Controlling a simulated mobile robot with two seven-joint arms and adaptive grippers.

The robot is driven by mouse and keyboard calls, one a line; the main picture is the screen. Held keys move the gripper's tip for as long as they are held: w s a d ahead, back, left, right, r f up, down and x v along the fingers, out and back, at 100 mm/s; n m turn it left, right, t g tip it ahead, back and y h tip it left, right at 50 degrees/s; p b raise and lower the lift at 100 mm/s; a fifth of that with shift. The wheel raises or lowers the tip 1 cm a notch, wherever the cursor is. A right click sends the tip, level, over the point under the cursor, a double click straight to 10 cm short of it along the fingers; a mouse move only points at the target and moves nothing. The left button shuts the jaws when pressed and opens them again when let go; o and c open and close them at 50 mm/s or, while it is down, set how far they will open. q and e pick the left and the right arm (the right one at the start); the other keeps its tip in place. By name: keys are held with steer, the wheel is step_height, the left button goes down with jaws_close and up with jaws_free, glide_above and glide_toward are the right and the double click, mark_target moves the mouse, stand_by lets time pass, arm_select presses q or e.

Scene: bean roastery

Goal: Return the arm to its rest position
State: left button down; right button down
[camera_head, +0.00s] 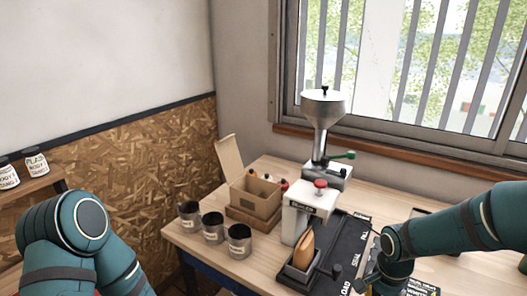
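My teal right arm (450,228) reaches in from the right over the worktable, bent downward at its wrist. Only a small part of the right gripper (366,284) seems to show at the bottom edge; its fingers cannot be made out. My teal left arm (70,230) is folded at the lower left, off the table's left side. The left gripper is out of the picture. I see nothing held by either arm.
The wooden table (180,237) carries several labelled tins (213,228), an open cardboard box (256,196), a hopper machine (323,108), a white press (304,214) and a brown pouch (303,252) in a holder. A black mat (345,240) lies beside my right arm.

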steer(key=shift+n+y, duration=0.4)
steer(key=shift+n, duration=0.5)
steer(key=a+f, duration=0.1)
steer(key=a, duration=0.1)
steer(key=s+a+f, duration=0.1)
steer(key=f, duration=0.1)
steer(key=shift+a+f, duration=0.25)
steer(key=shift+a, duration=0.1)
arm_select(q)
steer(key=shift+w+d, duration=0.1)
steer(key=shift+w, duration=0.05)
arm_select(e)
steer(key=s+a+f+n+y, duration=0.1)
steer(key=s+a+f+n, duration=0.3)
steer(key=a+f, duration=0.2)
steer(key=s+a+f+n+t+y, duration=0.1)
steer(key=s+a+f+n, duration=0.3)
steer(key=a+f, duration=0.3)
steer(key=shift+a+f+n+t+y, duration=0.15)
steer(key=shift+f+n+t+y, duration=0.2)
steer(key=shift+f, duration=0.6)
arm_select(q)
steer(key=shift+w, duration=0.15)
arm_select(e)
steer(key=shift+w, duration=0.15)
